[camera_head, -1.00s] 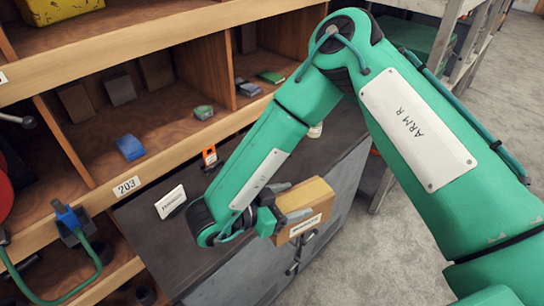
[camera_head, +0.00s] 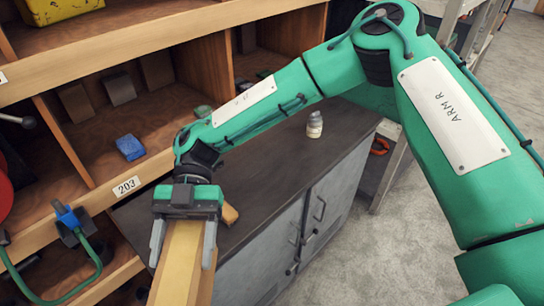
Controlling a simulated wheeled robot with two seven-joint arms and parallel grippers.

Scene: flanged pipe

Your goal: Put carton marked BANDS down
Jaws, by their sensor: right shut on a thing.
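My right gripper (camera_head: 182,258) is shut on the tan carton (camera_head: 178,284), one finger on each side. The carton runs down out of the bottom edge of the picture. No marking can be read on the faces that show. The gripper and carton appear near the left end of the dark cabinet top (camera_head: 285,160); I cannot tell whether the carton touches anything. A small tan piece (camera_head: 229,214) shows behind the right finger, mostly hidden. My left gripper is not in view.
A small bottle (camera_head: 314,126) stands on the cabinet top, with bare surface in front of it. Wooden shelving with a 203 label (camera_head: 126,186) and a blue block (camera_head: 130,147) lies behind. A green hose loop (camera_head: 96,262) hangs at left. My right arm hides part of the cabinet top.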

